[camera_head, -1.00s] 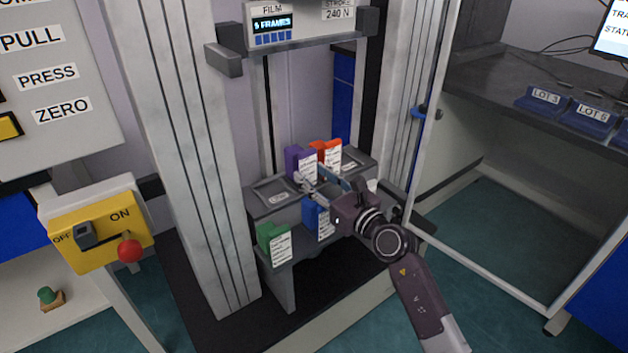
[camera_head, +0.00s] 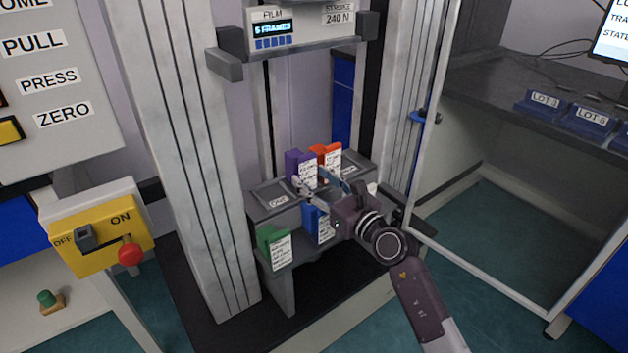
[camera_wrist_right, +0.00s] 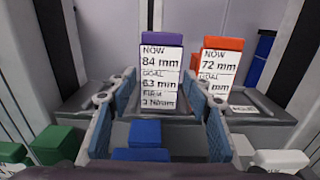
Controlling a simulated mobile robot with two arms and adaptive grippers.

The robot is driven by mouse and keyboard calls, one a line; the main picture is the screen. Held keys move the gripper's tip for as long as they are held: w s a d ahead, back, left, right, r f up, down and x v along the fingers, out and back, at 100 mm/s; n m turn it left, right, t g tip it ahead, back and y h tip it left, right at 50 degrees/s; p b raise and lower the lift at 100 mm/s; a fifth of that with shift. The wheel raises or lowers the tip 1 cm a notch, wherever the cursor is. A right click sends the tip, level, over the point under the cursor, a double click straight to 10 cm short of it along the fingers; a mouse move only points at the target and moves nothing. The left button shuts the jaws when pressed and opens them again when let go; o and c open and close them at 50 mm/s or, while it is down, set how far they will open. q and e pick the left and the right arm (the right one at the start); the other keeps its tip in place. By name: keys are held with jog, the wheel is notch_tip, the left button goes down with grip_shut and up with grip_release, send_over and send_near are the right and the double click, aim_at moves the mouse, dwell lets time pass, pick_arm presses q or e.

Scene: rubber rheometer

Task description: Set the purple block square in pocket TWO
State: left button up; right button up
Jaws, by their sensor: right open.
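The purple block (camera_head: 292,166) stands upright at the back of the grey pocket rack (camera_head: 262,212), between pocket ONE (camera_head: 272,190) and an orange block (camera_head: 326,151). No label TWO is readable; my right gripper covers the rack in front of the purple block. In the right wrist view the purple block (camera_wrist_right: 150,52) faces me, nearly straight, with a white label reading NOW 84 mm. My right gripper (camera_head: 312,179) is open, its fingers pointing at the block from the front, one towards each side. Whether they touch it, and how deep the block sits, I cannot tell.
A blue block (camera_head: 310,219) and a green block (camera_head: 266,236) stand on the lower front step. The blue block (camera_wrist_right: 145,132) lies below my fingers. Machine columns (camera_head: 190,130) flank the rack, and a crosshead (camera_head: 300,45) hangs above. Pocket ONE looks empty.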

jog(key=p+v, duration=0.1)
jog(key=v, duration=0.1)
jog(key=shift+s+d+r, duration=0.1)
jog(key=shift+s+d, duration=0.1)
pick_arm(q)
jog(key=shift+s+a+r+g+p, duration=0.15)
jog(key=shift+s+g+p, duration=0.1)
jog(key=shift+s, duration=0.3)
jog(key=shift+s+a+r+g+p, duration=0.15)
jog(key=shift+s+a+g+p, duration=0.1)
jog(key=shift+s, duration=0.3)
jog(key=shift+s+a+r+g+p, duration=0.15)
jog(key=shift+s+g+p, duration=0.1)
jog(key=shift+s, duration=0.3)
pick_arm(e)
jog(key=v, duration=0.9)
jog(key=shift+s, duration=0.2)
